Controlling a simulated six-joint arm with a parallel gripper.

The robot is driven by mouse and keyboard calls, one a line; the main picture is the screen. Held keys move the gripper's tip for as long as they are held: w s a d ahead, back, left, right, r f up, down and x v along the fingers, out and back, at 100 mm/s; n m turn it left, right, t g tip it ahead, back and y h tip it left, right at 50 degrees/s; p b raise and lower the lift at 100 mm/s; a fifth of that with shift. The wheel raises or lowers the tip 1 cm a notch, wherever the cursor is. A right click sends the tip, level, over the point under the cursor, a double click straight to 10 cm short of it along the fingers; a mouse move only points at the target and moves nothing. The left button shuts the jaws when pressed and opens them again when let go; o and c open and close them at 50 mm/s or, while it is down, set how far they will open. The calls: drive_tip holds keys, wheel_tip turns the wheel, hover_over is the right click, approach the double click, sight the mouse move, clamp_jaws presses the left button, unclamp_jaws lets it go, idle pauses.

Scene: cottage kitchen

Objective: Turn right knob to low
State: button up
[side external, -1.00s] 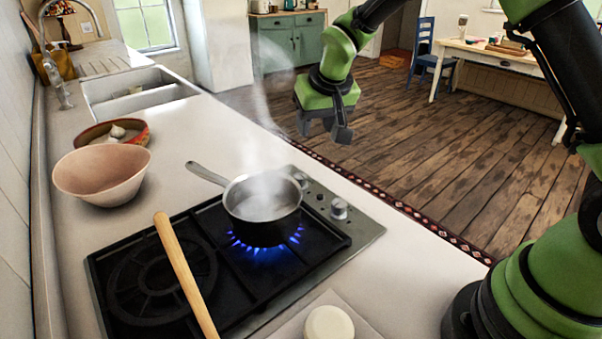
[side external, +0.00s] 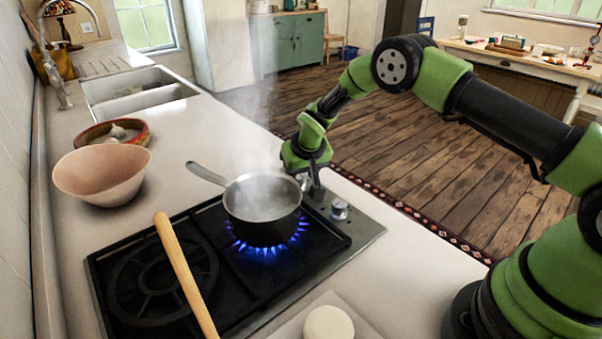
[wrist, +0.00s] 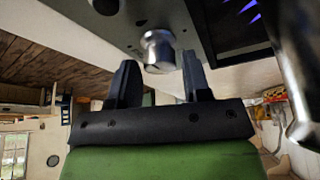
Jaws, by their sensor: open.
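The hob's control strip has two silver knobs. The far knob (side external: 304,181) is partly hidden by my gripper (side external: 316,190), and the near knob (side external: 339,209) is in clear view. From the hob's front, on the picture's right, the far knob is the right one. In the wrist view, a silver knob (wrist: 158,50) shows between the tips of my open gripper (wrist: 160,72), with a finger on each side and gaps visible. I cannot tell its setting. Blue flames (side external: 267,247) burn under a steaming saucepan (side external: 262,212).
The saucepan's handle (side external: 206,173) points toward the sink (side external: 138,95). A rolling pin (side external: 186,275) lies over the hob's left part. A pink bowl (side external: 102,175) and a patterned bowl (side external: 112,132) stand behind. A pale round thing (side external: 329,323) is in front.

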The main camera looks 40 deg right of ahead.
drive_tip(key=shift+f, duration=0.25)
drive_tip(key=c, duration=0.6)
drive_tip(key=shift+c, duration=0.2)
